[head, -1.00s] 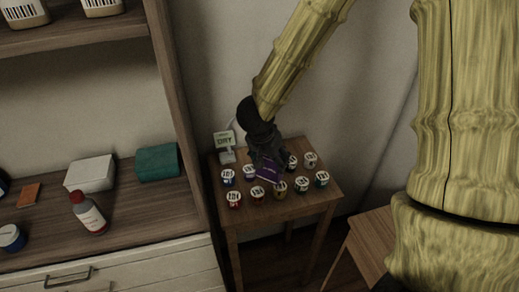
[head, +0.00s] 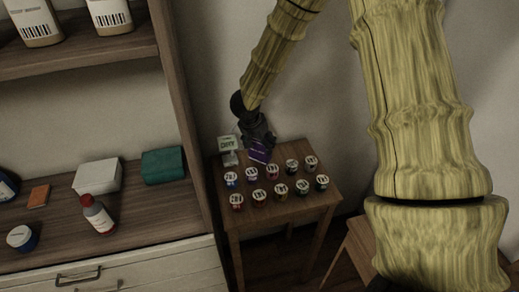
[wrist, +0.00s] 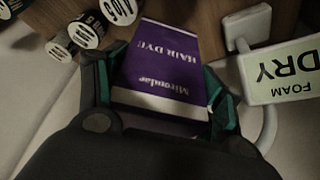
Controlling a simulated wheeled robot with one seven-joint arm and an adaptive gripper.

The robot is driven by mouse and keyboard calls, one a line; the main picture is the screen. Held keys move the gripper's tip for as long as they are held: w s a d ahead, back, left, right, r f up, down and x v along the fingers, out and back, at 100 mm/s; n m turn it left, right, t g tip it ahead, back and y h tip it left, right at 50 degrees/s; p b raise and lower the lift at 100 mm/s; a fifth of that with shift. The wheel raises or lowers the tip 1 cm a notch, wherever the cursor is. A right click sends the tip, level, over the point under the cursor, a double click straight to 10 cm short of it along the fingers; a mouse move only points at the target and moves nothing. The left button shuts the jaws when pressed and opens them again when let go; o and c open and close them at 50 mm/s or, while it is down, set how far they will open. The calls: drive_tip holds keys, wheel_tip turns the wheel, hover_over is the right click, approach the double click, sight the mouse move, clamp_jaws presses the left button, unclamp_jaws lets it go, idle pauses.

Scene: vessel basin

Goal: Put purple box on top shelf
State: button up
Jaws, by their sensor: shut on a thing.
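The purple box (wrist: 165,75) is held in my gripper (wrist: 160,95) in the wrist view. It carries white print reading "HAIR DYE". In the head view the purple box (head: 259,152) shows just under my gripper (head: 260,142), above the back left of the small wooden table. The gripper is shut on the box. The shelf unit stands at the left in the head view. Its upper shelf (head: 85,62) holds two white bottles (head: 110,14), cut off by the frame's top edge. Any shelf above this is out of view.
The lower shelf (head: 150,212) holds a white box (head: 97,176), a teal box (head: 163,165), a red-capped bottle (head: 97,214) and an orange item (head: 39,196). An upright panel (head: 176,90) borders the shelves.

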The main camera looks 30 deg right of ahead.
sight(259, 150)
drive_tip(key=shift+f, duration=1.9)
drive_tip(key=shift+s, duration=0.1)
drive_tip(key=o, duration=1.8)
